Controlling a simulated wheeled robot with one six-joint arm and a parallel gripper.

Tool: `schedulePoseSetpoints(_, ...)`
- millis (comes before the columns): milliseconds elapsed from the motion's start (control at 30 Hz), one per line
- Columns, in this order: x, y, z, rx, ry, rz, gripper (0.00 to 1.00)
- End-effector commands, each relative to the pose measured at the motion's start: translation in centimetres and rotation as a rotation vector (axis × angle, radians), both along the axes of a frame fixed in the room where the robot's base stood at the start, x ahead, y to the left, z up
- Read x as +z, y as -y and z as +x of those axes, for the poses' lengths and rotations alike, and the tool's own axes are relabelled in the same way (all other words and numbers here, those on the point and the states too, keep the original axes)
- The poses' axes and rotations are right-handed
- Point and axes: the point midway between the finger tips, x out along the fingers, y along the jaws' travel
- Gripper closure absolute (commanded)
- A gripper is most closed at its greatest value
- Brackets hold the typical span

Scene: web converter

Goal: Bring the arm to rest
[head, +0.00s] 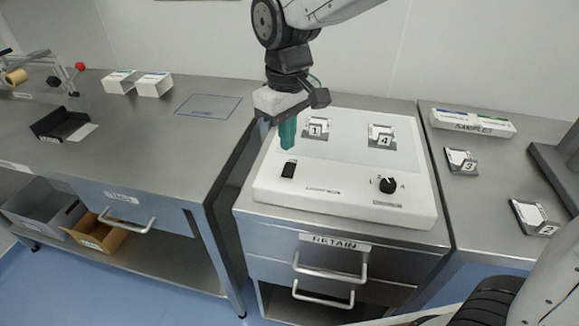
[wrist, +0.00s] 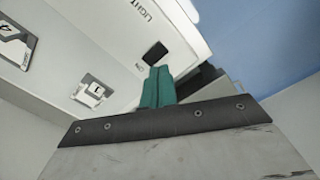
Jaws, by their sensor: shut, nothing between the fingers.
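My gripper (head: 288,133) has green fingers that are shut with nothing between them. In the head view it points down above the left part of the white control panel (head: 270,190), near the black rocker switch (head: 288,170). In the wrist view the shut fingers (wrist: 158,86) show in the middle, and the black switch (wrist: 154,53) lies just past their tips. I cannot tell whether the fingertips touch the panel; a small gap seems to show between them and the switch.
The panel carries a black knob (head: 388,185) and plates marked 1 (head: 318,128) and 4 (head: 382,137). Plates 3 (head: 461,161) and 2 (head: 534,217) and a SAMPLES box (head: 472,123) are on the right. White boxes (head: 154,85) and a black tray (head: 54,123) stand left. The left bench's middle is clear.

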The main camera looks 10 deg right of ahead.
Motion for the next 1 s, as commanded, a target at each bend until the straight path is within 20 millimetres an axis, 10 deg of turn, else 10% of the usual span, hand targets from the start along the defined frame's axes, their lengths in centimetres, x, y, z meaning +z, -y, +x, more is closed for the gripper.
schedulePoseSetpoints(567,-0.4,0.5,-0.9,-0.032,-0.03,-0.017,1.0)
schedulePoseSetpoints(1000,2.1,13.8,-12.6,-0.404,-0.045,-0.025,1.0)
